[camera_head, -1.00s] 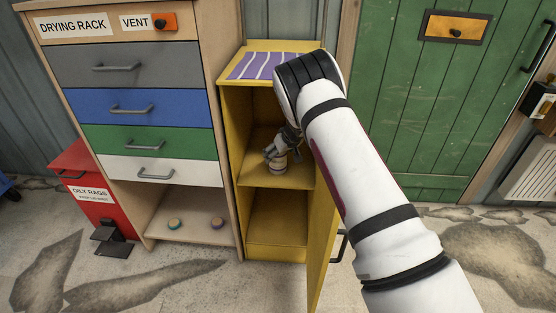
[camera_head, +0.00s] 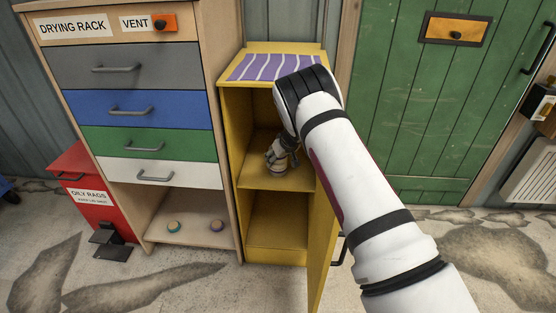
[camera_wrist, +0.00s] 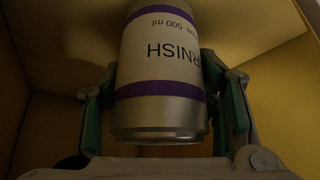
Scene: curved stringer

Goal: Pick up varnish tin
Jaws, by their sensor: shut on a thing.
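The varnish tin (camera_wrist: 158,75) fills the middle of the wrist view. It is a silver can with a pale label, purple bands and lettering that reads upside down there. My gripper (camera_wrist: 160,100) is shut on it, one finger against each side. In the head view my gripper (camera_head: 280,155) is inside the open yellow cabinet (camera_head: 250,45), above its middle shelf. The tin is largely hidden there by my gripper. I cannot tell whether it touches the shelf.
The cabinet door (camera_head: 322,235) stands open at the right, close to my arm. A drying rack with drawers (camera_head: 140,107) stands directly left. A red oily rags bin (camera_head: 90,190) is farther left. The cabinet's lower compartment (camera_head: 275,220) looks empty.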

